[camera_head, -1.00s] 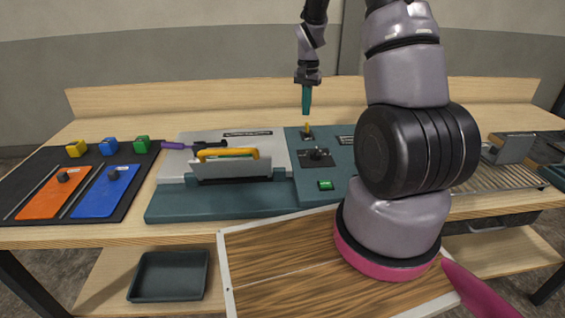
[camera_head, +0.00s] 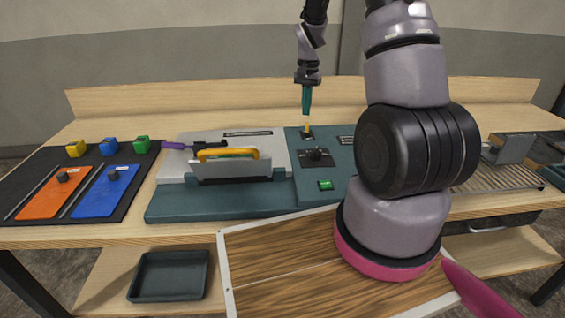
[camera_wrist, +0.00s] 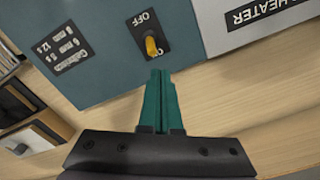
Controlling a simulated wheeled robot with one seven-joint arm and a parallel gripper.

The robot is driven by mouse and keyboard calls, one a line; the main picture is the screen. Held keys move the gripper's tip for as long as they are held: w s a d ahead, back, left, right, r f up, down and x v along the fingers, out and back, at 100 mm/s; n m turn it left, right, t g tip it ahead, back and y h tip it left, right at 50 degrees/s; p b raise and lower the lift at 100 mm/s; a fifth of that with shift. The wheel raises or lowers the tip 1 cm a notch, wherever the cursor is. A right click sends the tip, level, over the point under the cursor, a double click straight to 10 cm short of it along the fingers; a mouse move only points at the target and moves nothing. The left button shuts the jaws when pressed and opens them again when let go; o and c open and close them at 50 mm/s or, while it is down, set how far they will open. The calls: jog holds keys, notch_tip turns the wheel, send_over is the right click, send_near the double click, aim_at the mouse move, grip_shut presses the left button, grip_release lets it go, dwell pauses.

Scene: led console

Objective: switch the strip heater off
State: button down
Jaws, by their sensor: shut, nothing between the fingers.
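The strip heater's switch is a small yellow lever (camera_head: 308,128) on a black plate at the back of the teal console panel. In the wrist view the lever (camera_wrist: 151,46) stands just beyond my fingertips, and its yellow end is on the side away from the word OFF. My gripper (camera_head: 306,112) is shut, with teal fingers pointing down behind and slightly above the lever. The fingertips (camera_wrist: 160,73) look close to the plate's near edge in the wrist view; contact cannot be made out.
A black knob (camera_head: 316,154) and a green button (camera_head: 325,185) sit on the panel in front of the lever. Orange (camera_head: 48,199) and blue (camera_head: 97,197) boards are further left. Bare wood lies behind the console.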

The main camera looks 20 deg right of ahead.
jog(key=shift+f, duration=0.2)
jog(key=shift+f, duration=1.35)
jog(key=shift+s, duration=0.2)
jog(key=shift+s+a, duration=0.25)
jog(key=shift+s, duration=0.85)
notch_tip(320, 180, up, 7)
jog(key=shift+w, duration=0.45)
jog(key=shift+d, duration=0.1)
dwell(0.4)
